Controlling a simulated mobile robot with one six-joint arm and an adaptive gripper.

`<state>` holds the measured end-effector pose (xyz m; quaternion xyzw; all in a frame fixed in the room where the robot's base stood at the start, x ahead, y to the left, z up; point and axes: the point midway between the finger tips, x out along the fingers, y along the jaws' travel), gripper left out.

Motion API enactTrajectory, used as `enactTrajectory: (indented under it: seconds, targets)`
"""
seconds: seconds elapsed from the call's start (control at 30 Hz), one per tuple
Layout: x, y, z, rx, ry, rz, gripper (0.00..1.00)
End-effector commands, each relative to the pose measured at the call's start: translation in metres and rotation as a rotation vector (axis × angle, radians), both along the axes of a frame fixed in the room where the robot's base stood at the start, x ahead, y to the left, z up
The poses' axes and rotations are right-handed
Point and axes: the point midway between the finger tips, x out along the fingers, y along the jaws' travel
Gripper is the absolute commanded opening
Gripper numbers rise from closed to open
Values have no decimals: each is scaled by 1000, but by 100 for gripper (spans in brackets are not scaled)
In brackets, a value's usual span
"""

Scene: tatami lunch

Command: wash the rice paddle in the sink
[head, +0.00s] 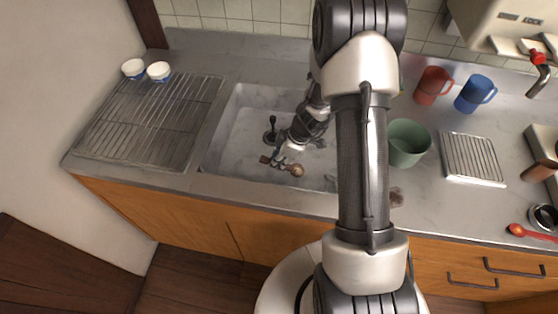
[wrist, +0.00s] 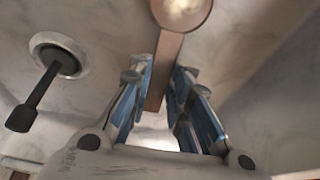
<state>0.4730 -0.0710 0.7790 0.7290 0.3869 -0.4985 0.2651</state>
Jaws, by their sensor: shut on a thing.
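The rice paddle is brown wood with a rounded head (head: 297,170) and a flat handle. My gripper (head: 281,163) is shut on its handle, inside the grey sink (head: 245,135). In the wrist view the handle of the rice paddle (wrist: 165,65) runs between the two blue-sided fingers of my gripper (wrist: 161,75), and the round head points away, cut by the top edge. A pale glossy patch shows on the head. The paddle is low in the basin; I cannot tell whether it touches the bottom. No running water shows.
A dark stalk with a round fitting (head: 270,132) stands in the sink close to my gripper. A wire drying rack (head: 150,120) and two white cups (head: 158,71) are left. A green tub (head: 407,142), a red mug (head: 432,86) and a blue mug (head: 474,94) are right.

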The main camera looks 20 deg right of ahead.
Motion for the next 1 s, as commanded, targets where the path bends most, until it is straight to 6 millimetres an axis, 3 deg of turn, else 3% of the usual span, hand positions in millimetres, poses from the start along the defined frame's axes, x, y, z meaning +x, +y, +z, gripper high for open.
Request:
enactTrajectory:
  seconds: [0.83,1.0]
  targets:
    - [7,10,0,0,0,0,0]
    - [7,10,10,-1,-1,0,0]
